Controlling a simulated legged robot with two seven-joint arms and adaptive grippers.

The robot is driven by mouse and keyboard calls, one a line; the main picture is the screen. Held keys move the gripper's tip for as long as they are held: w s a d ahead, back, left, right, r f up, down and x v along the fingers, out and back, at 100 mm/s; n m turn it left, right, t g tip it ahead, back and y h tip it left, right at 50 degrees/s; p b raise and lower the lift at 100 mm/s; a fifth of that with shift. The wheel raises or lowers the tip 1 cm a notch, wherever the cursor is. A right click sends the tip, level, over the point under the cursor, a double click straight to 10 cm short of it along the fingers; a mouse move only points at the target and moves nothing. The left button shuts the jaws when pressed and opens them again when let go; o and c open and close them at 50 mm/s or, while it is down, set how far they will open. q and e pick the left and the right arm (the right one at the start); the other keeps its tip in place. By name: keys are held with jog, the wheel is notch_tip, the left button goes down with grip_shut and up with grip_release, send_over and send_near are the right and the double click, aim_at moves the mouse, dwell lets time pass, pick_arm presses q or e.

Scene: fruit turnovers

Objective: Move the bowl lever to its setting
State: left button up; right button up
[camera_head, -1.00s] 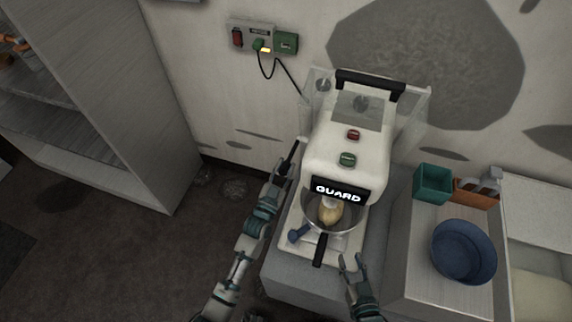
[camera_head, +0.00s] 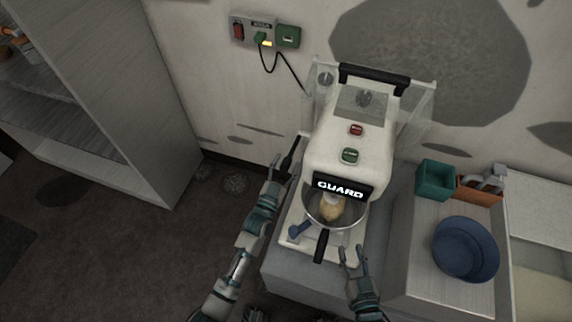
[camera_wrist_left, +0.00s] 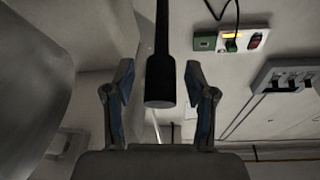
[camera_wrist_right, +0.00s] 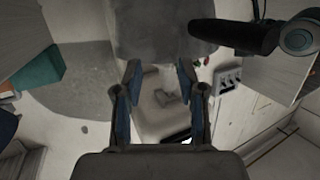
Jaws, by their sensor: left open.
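A white mixer (camera_head: 347,168) labelled GUARD stands on a grey stand, with a metal bowl (camera_head: 352,221) holding dough beneath its head. A black lever (camera_head: 290,155) sticks up at the mixer's left side. My left gripper (camera_head: 281,172) is open at that lever. In the left wrist view the lever's thick black end (camera_wrist_left: 160,82) is between the two spread fingers, with gaps on both sides. Another black handle (camera_head: 321,246) points forward in front of the bowl. My right gripper (camera_head: 353,252) is open and empty, to the right of that handle and below the bowl.
A blue bowl (camera_head: 465,248) sits on a counter at right, with a green box (camera_head: 435,180) and an orange box (camera_head: 478,192) behind it. A wall panel (camera_head: 264,31) with a cable is behind. A shelf unit (camera_head: 130,110) stands at left.

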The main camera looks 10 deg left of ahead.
pick_arm(q)
jog(key=v, duration=1.2)
jog(key=shift+f, duration=0.15)
jog(key=shift+c, duration=0.3)
